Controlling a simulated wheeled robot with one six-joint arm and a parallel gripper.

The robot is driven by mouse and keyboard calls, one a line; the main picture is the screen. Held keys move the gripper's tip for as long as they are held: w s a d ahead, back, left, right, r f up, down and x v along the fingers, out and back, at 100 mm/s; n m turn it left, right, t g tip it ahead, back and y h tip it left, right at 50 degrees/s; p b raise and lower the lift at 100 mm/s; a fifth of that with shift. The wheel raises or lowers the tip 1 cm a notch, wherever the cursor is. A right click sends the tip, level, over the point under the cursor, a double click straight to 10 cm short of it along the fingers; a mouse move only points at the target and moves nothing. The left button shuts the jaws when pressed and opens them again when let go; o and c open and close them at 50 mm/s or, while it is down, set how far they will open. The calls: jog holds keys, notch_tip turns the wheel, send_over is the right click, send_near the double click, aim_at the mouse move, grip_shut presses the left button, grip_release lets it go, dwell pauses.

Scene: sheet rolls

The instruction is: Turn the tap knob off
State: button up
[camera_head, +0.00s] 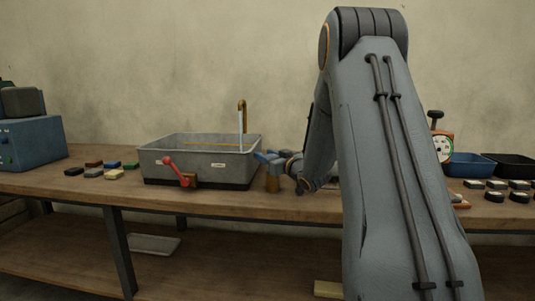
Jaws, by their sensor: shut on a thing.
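A brass tap spout (242,104) rises behind the grey basin (208,142), with a thin pale-blue stream of water (240,133) below it. A short brown post (273,184) stands on the bench just right of the basin. My gripper (268,158) is at the top of this post, reaching in from the right, and is shut on the tap knob there. The blue knob and my fingers overlap and are too small to tell apart clearly. A red lever (176,171) is on the basin's front, tilted, apart from my gripper.
Several small coloured blocks (95,172) lie left of the basin. A blue machine (35,142) stands at the far left. At the right are a dial scale (443,148), a blue tray (470,164), a black tray (513,165) and several small dark pieces (495,196). My arm hides the bench's middle right.

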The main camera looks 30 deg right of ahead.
dwell(0.4)
jog(key=o, duration=1)
jog(key=shift+d, duration=0.15)
jog(key=shift+o, duration=0.2)
jog(key=shift+a, duration=0.2)
jog(key=shift+b, duration=0.35)
